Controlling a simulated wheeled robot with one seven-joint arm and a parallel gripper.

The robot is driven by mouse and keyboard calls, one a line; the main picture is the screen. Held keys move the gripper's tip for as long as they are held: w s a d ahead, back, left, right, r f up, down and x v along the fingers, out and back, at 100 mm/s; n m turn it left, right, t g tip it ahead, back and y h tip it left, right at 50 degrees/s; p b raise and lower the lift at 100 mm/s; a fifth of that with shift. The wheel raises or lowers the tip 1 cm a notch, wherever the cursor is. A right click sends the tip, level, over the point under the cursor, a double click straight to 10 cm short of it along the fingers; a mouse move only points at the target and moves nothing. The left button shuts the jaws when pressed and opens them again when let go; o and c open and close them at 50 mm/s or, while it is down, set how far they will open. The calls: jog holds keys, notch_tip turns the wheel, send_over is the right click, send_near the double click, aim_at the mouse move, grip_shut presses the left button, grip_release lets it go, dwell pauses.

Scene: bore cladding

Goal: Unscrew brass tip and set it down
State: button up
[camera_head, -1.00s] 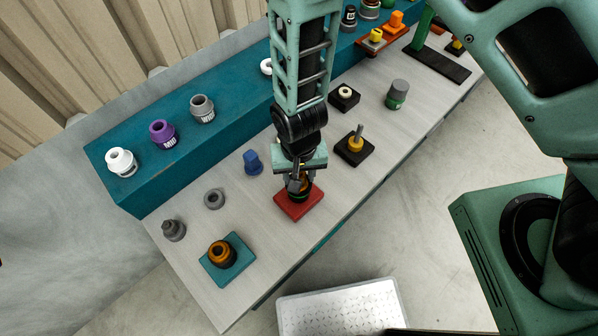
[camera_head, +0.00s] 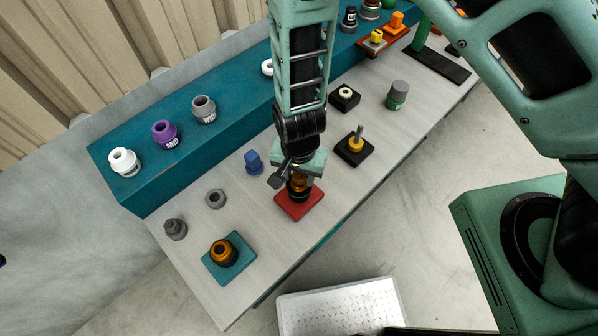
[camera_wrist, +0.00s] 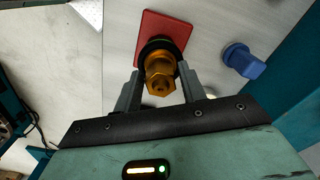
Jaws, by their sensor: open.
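The brass tip (camera_wrist: 160,77) is a gold hex-shaped piece standing on a dark ring over a red square base (camera_wrist: 168,27). In the head view the red base (camera_head: 298,205) lies on the grey bench, with the brass piece (camera_head: 298,185) above it, partly hidden by my gripper. My gripper (camera_wrist: 158,85) is open, with one finger on each side of the brass tip. Gaps show between the fingers and the tip in the wrist view. The thread below the tip is hidden.
A blue fitting (camera_head: 254,162) stands just left of my gripper. A black base with a yellow-collared post (camera_head: 355,145) is to the right. A teal base (camera_head: 245,262) holds an orange-brown ring at the front left. Bare bench lies between them.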

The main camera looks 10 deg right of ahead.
jog(key=c, duration=0.5)
jog(key=shift+n, duration=0.9)
jog(key=shift+c, duration=0.2)
jog(key=shift+d+n, duration=0.1)
jog(key=shift+n, duration=1.6)
jog(key=shift+n, duration=0.5)
jog(key=shift+r, duration=0.2)
jog(key=shift+r+p, duration=1.65)
jog(key=shift+r, duration=0.45)
